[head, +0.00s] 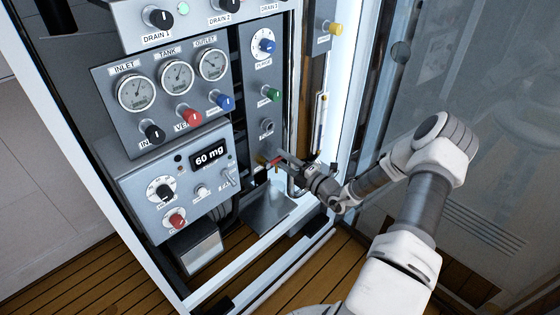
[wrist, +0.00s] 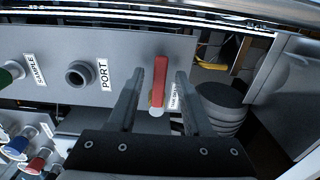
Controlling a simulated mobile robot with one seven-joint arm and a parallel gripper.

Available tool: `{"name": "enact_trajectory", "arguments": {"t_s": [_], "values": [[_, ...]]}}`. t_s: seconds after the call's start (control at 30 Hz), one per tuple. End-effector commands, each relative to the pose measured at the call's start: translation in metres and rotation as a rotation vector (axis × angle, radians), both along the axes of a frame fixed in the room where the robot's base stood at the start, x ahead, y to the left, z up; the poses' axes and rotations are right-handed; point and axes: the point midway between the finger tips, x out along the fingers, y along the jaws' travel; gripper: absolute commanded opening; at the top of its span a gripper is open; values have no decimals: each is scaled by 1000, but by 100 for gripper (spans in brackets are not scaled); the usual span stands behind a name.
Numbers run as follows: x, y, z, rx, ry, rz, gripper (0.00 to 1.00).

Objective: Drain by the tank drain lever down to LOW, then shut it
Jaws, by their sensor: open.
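The tank drain lever (wrist: 160,78) is a red handle on the grey panel, seen in the wrist view with a partly covered label beside it. It stands between the two fingers of my gripper (wrist: 159,88), one on each side. The fingers are open, with a gap on both sides of the lever. In the head view my gripper (head: 272,162) is at the lower end of the narrow panel, below the port, and mostly hides the lever. A slim upright tube (head: 321,115), perhaps the level gauge, is right of it; its level and any LOW mark are too small to read.
The port (wrist: 80,74) and the green sample knob (wrist: 10,74) are left of the lever in the wrist view. A dark ribbed cylinder (wrist: 222,108) is close by the right finger. A grey tray (head: 268,208) is below my gripper.

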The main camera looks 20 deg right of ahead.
Motion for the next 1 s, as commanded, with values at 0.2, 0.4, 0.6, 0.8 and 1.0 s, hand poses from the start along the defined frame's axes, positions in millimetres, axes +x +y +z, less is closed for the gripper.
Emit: {"name": "enact_trajectory", "arguments": {"t_s": [0.2,0.4,0.6,0.8,1.0], "values": [[16,6,0,0,-1,0,50],[17,6,1,0,0,0,50],[17,6,0,0,0,0,28],[17,6,0,0,0,0,0],[16,6,0,0,0,0,0]]}}
